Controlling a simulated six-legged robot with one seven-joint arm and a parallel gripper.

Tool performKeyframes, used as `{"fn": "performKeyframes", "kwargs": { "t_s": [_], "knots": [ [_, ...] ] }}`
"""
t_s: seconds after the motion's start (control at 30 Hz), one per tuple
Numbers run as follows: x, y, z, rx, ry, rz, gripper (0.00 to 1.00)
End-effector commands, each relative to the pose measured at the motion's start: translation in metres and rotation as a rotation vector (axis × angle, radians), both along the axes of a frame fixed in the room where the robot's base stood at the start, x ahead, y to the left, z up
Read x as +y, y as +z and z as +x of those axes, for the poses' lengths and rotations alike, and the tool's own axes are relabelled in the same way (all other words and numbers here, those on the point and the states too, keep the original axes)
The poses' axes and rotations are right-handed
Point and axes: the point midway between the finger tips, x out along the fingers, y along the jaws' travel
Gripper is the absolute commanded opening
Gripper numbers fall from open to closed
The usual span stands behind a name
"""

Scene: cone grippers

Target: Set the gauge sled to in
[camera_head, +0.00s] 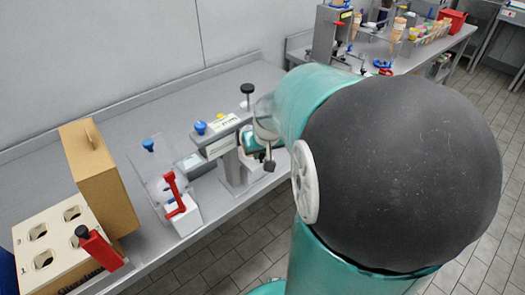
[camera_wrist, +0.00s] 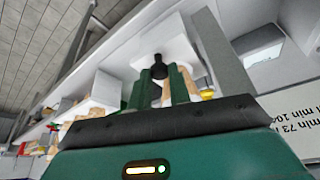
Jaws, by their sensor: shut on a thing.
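The gauge (camera_head: 220,148) is a grey fixture on a post at the front edge of the bench, with a white printed label (camera_head: 224,122) and a blue knob (camera_head: 200,127). A black round knob (camera_head: 247,89) stands upright behind it. A small dark knob (camera_head: 269,164) shows at its right end, close to my gripper. In the wrist view my gripper (camera_wrist: 162,88) has its green fingers shut on a black knob (camera_wrist: 157,62) in front of a pale block. My arm covers much of this spot in the head view, so the sled's position cannot be told.
Cones (camera_head: 396,30) stand on the bench at the back right.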

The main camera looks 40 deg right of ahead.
Motion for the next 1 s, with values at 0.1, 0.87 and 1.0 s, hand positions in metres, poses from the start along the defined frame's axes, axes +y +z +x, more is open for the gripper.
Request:
{"fn": "performKeyframes", "kwargs": {
  "t_s": [0.1, 0.87, 1.0],
  "knots": [
    [0.004, 0.0, 0.001, 0.003, 0.007, 0.006, 0.0],
    [0.006, 0.017, -0.005, -0.001, 0.004, 0.002, 0.41],
    [0.01, 0.044, -0.014, -0.004, 0.006, 0.002, 0.41]
  ]
}}
